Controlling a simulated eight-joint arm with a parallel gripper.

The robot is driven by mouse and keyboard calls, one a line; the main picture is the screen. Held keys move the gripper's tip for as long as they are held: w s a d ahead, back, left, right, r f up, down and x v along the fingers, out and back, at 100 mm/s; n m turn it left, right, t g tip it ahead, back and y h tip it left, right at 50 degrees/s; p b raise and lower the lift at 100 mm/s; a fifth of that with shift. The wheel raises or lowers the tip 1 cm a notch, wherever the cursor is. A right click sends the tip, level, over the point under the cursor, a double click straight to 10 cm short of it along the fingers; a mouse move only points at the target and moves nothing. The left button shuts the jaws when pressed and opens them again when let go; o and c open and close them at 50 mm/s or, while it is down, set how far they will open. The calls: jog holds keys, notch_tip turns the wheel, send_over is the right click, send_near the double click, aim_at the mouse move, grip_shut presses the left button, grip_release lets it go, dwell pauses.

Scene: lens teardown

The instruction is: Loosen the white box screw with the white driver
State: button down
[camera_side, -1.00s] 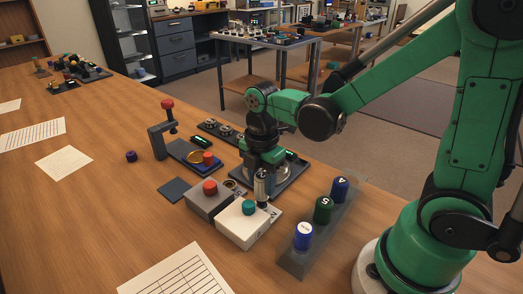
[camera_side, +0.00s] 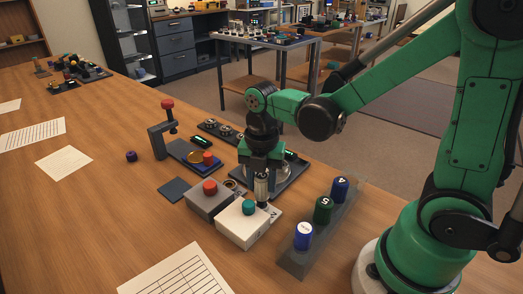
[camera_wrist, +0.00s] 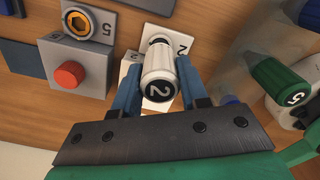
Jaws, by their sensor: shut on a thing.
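The white box (camera_side: 238,228) with a teal knob (camera_side: 249,207) stands on the wooden table. My gripper (camera_wrist: 158,95) is shut on the white driver (camera_wrist: 160,72), whose dark end cap reads 2. In the side view the driver (camera_side: 262,185) hangs upright below my gripper, its lower end at the back right of the white box. A white plate (camera_wrist: 178,42) marked 2 lies under the driver in the wrist view. The screw head is hidden behind the driver, so I cannot tell whether the tip sits in it.
A grey box (camera_side: 206,202) with a red knob (camera_side: 210,187) is close on the left. A grey rack (camera_side: 291,263) with blue and green drivers stands to the right. A dark tray lies behind my gripper. The table at left front is mostly clear, with papers.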

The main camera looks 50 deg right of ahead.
jog(key=shift+n, duration=1)
jog(key=shift+n, duration=1)
jog(key=shift+r, duration=0.25)
jog(key=shift+r, duration=2.05)
